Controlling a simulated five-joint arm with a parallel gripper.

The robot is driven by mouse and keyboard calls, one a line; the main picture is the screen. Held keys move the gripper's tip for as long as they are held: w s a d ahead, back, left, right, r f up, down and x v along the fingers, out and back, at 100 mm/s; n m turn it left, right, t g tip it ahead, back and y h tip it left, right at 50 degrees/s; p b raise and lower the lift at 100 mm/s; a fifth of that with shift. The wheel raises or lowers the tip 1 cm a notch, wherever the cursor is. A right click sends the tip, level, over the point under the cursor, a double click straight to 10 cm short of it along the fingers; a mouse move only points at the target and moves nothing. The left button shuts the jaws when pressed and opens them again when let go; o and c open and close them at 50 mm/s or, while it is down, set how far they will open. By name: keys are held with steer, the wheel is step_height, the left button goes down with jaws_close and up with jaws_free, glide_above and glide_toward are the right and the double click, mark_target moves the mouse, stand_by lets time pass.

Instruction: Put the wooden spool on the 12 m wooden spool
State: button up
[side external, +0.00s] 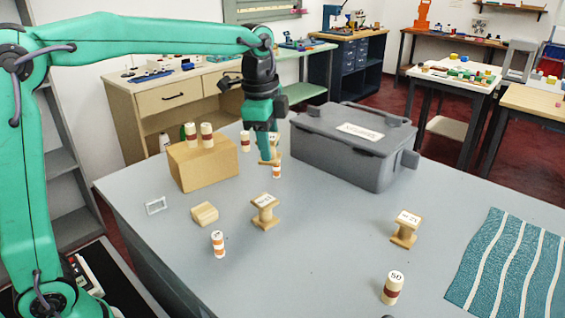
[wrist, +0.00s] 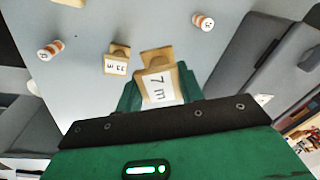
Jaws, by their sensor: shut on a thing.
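My gripper (side external: 266,152) is shut on a wooden spool labelled 7 m, which the wrist view shows between my green fingers (wrist: 158,88). The held spool (wrist: 158,82) is mostly hidden behind my fingers in the side view. A second wooden spool (side external: 265,212) stands upright mid-table; it also shows in the wrist view (wrist: 117,57), its label hard to read. A third wooden spool (side external: 404,231) stands upright farther right; its rotated label may read 12 m. My gripper is apart from both standing spools, at the back of the table.
A closed grey box (side external: 345,150) stands right of my gripper. A wooden block (side external: 205,168) carries banded cylinders at left. The table centre-right is clear.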

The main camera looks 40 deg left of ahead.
steer(key=a+n, duration=0.2)
steer(key=a, duration=0.4)
steer(key=shift+w, duration=0.15)
steer(key=shift+w+r+n, duration=0.35)
steer(key=shift+r+n, duration=0.3)
steer(key=shift+n, duration=0.55)
steer(key=shift+w+r+n, duration=0.35)
steer(key=shift+r+n, duration=0.35)
steer(key=shift+n, duration=0.5)
steer(key=shift+w+r+n, duration=0.35)
steer(key=shift+r+n, duration=0.3)
steer(key=shift+n, duration=0.55)
steer(key=shift+f, duration=0.1)
step_height(320, 180, down, 8)
steer(key=s+n, duration=0.2)
steer(key=n, duration=0.1)
steer(key=shift+f, duration=0.15)
steer(key=shift+s, duration=0.1)
